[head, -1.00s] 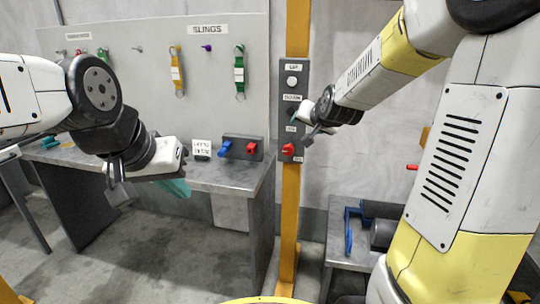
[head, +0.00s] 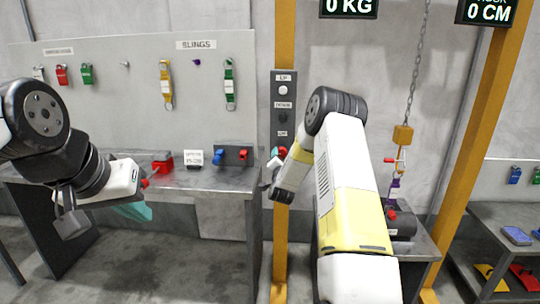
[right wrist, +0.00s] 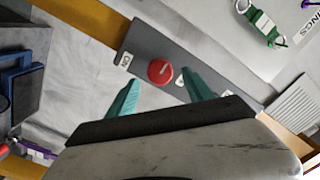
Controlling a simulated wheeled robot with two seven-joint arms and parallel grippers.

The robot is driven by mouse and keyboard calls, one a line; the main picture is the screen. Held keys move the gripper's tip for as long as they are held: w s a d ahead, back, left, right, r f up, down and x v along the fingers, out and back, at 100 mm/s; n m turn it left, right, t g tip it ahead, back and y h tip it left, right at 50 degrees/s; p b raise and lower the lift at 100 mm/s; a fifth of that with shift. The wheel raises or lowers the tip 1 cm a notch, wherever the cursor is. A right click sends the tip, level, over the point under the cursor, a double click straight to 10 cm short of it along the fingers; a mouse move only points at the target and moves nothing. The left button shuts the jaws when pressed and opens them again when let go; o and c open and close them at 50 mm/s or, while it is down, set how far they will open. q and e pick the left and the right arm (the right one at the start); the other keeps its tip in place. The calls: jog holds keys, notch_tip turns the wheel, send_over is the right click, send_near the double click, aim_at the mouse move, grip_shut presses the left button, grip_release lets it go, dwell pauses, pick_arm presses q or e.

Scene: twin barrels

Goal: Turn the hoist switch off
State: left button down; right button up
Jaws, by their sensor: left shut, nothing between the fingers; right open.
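The hoist control panel (head: 284,100) is a grey box on a yellow post, with labelled round buttons above. Its red switch (right wrist: 161,71) is a round knob with an ON label at one side, clear in the right wrist view. In the head view the red switch (head: 282,152) is partly hidden by my right arm. My right gripper (right wrist: 158,78) is open, its teal fingers on either side of the red knob; contact cannot be told. My left gripper (head: 135,211) is shut and empty, in front of the workbench.
The sling board (head: 130,100) stands behind. A chain with an orange hook block (head: 402,136) hangs at right. Displays read 0 KG and 0 CM.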

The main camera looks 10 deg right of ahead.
aim_at(282, 153)
jog(key=x, duration=0.5)
grip_shut()
